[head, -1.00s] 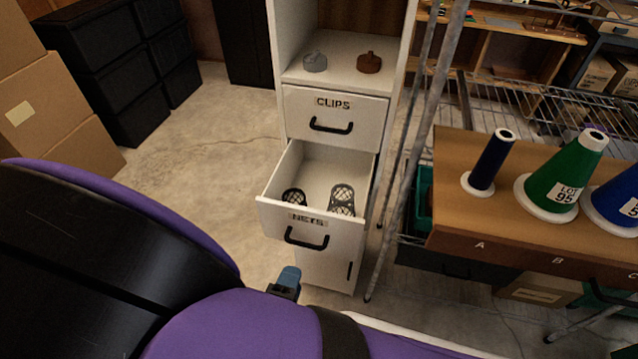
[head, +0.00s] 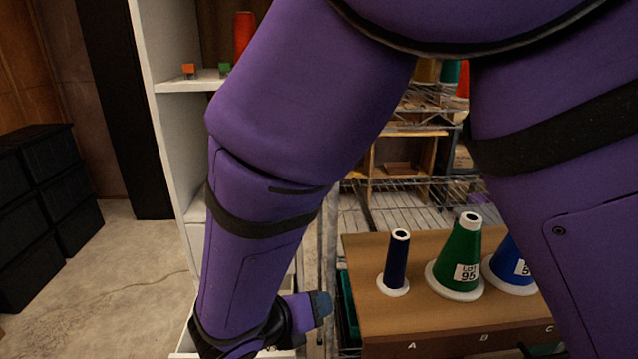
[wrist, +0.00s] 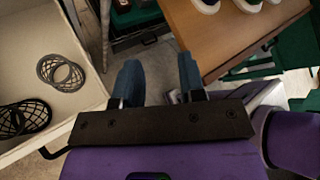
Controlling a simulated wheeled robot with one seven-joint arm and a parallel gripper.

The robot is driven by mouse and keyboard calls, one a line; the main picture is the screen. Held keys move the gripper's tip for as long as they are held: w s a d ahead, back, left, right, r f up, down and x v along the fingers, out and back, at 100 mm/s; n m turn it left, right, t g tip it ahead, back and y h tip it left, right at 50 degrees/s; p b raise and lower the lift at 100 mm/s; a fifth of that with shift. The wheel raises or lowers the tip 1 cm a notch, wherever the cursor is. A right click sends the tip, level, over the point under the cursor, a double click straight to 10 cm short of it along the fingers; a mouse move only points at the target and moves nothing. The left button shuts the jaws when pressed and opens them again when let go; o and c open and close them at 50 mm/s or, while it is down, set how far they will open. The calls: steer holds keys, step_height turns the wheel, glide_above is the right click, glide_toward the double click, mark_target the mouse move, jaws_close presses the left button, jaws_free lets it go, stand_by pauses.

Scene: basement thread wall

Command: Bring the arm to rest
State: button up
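My gripper shows in the wrist view (wrist: 158,78) with its two blue fingers spread apart and nothing between them. In the head view one blue fingertip (head: 320,304) shows low, left of the wooden board; the rest of the gripper is mostly hidden by my wrist. My purple arm rises across the head view and bends down in front of the white cabinet. In the wrist view the gripper is beside the open drawer (wrist: 85,98), which lies to its left.
A wooden board (head: 385,317) carries navy (head: 396,262), green (head: 461,252) and blue (head: 508,268) thread cones close to my arm. A wire shelf (head: 360,215) stands behind.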

steer(key=w+d+r+m+g+y, duration=0.1)
steer(key=d+r+m+g, duration=0.2)
steer(key=d+r+m, duration=0.55)
steer(key=d+r+m+g+y, duration=0.1)
steer(key=d+r+m+g, duration=0.4)
steer(key=d+m, duration=0.55)
steer(key=s+d+r+m+t+y, duration=0.4)
steer(key=s+d+r+m, duration=0.6)
steer(key=m, duration=0.6)
steer(key=shift+s+d+r+y, duration=0.15)
steer(key=shift+s+d+y, duration=0.5)
steer(key=shift+d+y, duration=0.4)
